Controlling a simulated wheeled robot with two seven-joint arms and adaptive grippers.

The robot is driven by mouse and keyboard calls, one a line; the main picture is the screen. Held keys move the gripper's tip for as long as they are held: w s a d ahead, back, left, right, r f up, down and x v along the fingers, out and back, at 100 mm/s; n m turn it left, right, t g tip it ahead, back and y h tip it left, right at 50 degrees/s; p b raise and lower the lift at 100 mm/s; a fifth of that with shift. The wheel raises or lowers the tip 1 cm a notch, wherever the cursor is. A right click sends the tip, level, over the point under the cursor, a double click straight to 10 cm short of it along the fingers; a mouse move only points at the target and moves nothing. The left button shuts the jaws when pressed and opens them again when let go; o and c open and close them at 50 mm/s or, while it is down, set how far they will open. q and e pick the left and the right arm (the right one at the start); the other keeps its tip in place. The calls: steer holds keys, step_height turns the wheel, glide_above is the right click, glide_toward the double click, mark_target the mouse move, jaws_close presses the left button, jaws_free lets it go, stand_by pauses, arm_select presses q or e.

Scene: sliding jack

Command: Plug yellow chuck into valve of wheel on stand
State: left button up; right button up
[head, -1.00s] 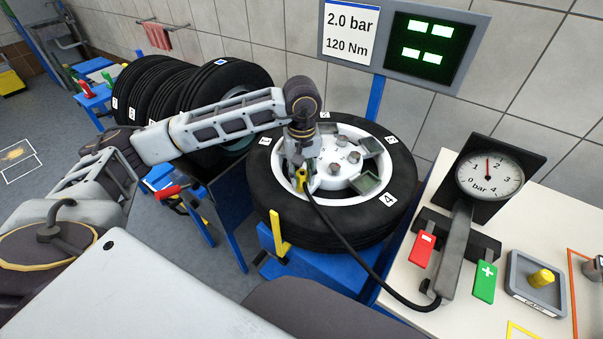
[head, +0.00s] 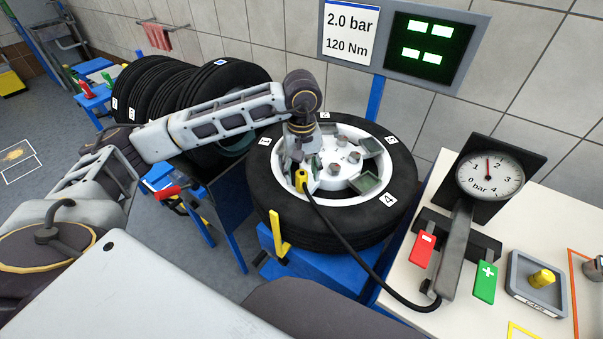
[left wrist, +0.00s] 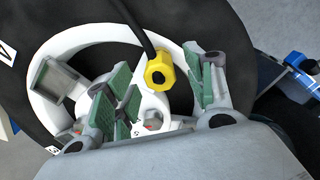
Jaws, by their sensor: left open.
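The yellow chuck (head: 302,180) is at the near-left inside edge of the white rim of the wheel (head: 352,219), which lies flat on the blue stand (head: 318,266). A black hose runs from the chuck to the gauge. In the left wrist view the chuck (left wrist: 158,76) shows between the spread green-padded fingers of my left gripper (left wrist: 161,65), with visible gaps on both sides. In the head view my left gripper (head: 295,170) is right behind and left of the chuck. The valve is hidden, so I cannot tell whether the chuck is seated on it.
The pressure gauge (head: 490,174) stands on the white bench (head: 411,309) at the right, with red (head: 422,250) and green (head: 485,283) buttons. More tires (head: 200,92) are racked behind my left arm. A yellow upright (head: 277,228) rises at the stand's near side.

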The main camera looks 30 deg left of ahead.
mark_target(302, 173)
arm_select(q)
steer(key=shift+r, duration=3.3)
steer(key=shift+r, duration=0.15)
